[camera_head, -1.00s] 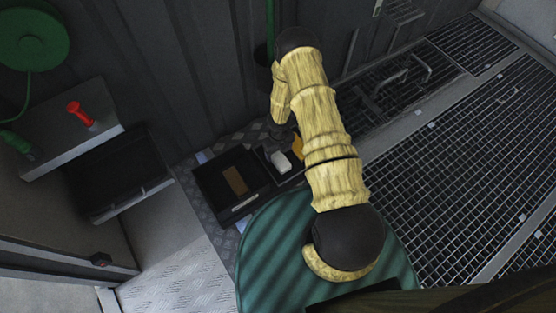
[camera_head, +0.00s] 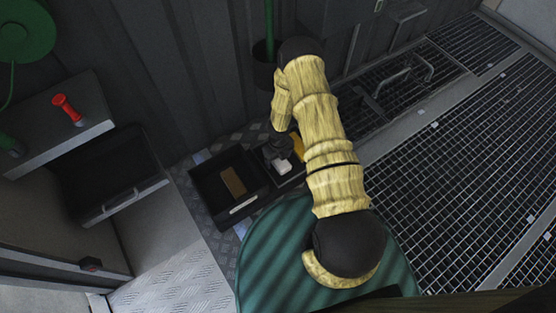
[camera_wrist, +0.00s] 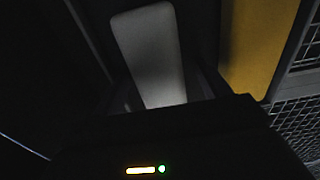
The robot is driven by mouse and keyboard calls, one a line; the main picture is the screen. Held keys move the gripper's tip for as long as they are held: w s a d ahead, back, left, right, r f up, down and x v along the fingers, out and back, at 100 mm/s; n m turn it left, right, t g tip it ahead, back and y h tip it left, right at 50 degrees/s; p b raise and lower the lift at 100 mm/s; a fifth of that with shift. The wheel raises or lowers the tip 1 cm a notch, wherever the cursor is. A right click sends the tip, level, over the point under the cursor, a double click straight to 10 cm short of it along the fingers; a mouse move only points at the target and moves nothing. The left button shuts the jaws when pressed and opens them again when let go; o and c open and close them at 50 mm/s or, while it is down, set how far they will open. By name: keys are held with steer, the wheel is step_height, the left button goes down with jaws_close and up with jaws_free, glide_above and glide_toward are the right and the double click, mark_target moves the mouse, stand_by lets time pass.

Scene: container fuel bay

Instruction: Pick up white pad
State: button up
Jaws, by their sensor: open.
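The white pad (camera_head: 283,167) lies in a small black tray (camera_head: 291,182) on the floor, partly hidden by my gripper in the head view. In the wrist view the pad (camera_wrist: 150,50) is upper middle, with its near end between my two dark fingers. My gripper (camera_wrist: 165,95) is open around that end; whether a finger touches it is too dark to tell. In the head view my gripper (camera_head: 282,150) is right above the pad. A yellow item (camera_head: 298,145) stands just right of the pad and also shows in the wrist view (camera_wrist: 258,45).
A larger black tray (camera_head: 205,185) with a brown block (camera_head: 233,182) is left of the small tray. A shelf with a red handle (camera_head: 68,108) and an open drawer (camera_head: 125,195) are farther left. Metal grating (camera_head: 450,170) covers the right floor. A corrugated wall is behind.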

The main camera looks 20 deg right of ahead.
stand_by(0.4)
steer(key=c, duration=1)
step_height(320, 180, up, 10)
steer(key=p, duration=0.7)
